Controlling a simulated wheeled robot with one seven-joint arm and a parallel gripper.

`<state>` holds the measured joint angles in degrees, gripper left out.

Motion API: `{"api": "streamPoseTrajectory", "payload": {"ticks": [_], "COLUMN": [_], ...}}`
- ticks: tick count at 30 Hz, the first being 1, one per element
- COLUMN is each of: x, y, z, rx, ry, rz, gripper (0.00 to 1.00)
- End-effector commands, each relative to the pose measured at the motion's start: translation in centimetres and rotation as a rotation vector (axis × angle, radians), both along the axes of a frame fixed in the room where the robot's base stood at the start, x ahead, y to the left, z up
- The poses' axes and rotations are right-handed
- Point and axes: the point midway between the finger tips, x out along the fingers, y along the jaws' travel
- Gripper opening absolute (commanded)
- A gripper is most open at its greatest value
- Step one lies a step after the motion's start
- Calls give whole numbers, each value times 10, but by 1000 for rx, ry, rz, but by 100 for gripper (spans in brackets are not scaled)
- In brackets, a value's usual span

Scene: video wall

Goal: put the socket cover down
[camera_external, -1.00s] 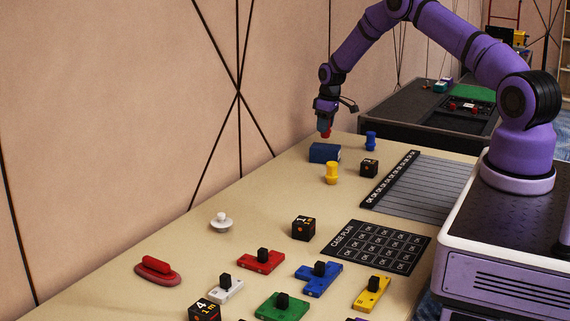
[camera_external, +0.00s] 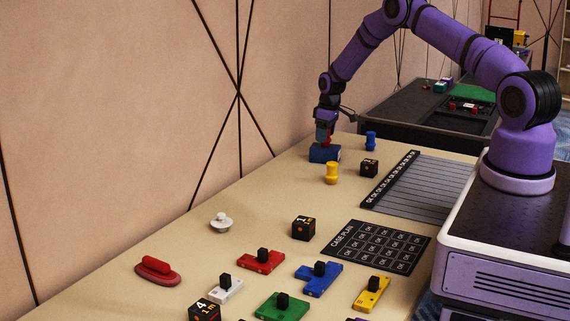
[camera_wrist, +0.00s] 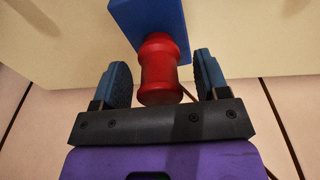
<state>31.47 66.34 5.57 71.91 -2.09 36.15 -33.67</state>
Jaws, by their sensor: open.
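A red spool-shaped piece (camera_wrist: 159,75) stands between my fingers in the wrist view, its far end against a blue block (camera_wrist: 150,18). I cannot tell whether it only rests on the block or sits in it. Nothing is labelled socket cover; this red piece is the one at my gripper. My gripper (camera_wrist: 162,62) is open around it, with a gap showing on both sides. In the external view my gripper (camera_external: 323,137) is low over the blue block (camera_external: 325,154), which lies on the table near the wall. The red piece is partly hidden there by the fingers.
A yellow spool (camera_external: 332,173), a dark cube (camera_external: 369,168) and a blue spool (camera_external: 371,141) stand close to the right. A white knobbed disc (camera_external: 221,221), a red handled piece (camera_external: 158,270) and several knobbed plates lie nearer the camera.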

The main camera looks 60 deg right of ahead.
Motion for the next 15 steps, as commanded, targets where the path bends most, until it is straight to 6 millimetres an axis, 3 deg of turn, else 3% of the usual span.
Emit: {"api": "streamPoseTrajectory", "payload": {"ticks": [5, 15], "x": [-1, -9], "y": [-1, -2], "z": [17, 84], "rx": [-1, -2], "ry": [-2, -3], "rz": [0, 0], "gripper": [68, 68]}}
